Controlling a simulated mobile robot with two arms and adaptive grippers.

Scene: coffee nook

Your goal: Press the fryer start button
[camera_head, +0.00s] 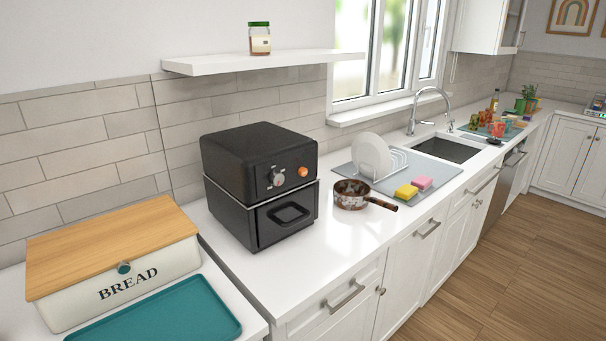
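The fryer (232,200) is a black box-shaped appliance on the white counter, left of the middle of the head view. Its front faces right and toward me. The upper front panel has a grey dial (277,179) with a small orange round button (303,171) to its right. Below them is the drawer with a black handle (288,217), and the drawer looks shut. Neither of my grippers shows in this view.
A bread box (117,290) with a wooden lid and a teal tray (165,316) are at the lower left. A saucepan (351,201), its handle pointing right, stands right of the fryer. A shelf (215,66) with a jar (260,40) hangs above. The counter before the fryer is clear.

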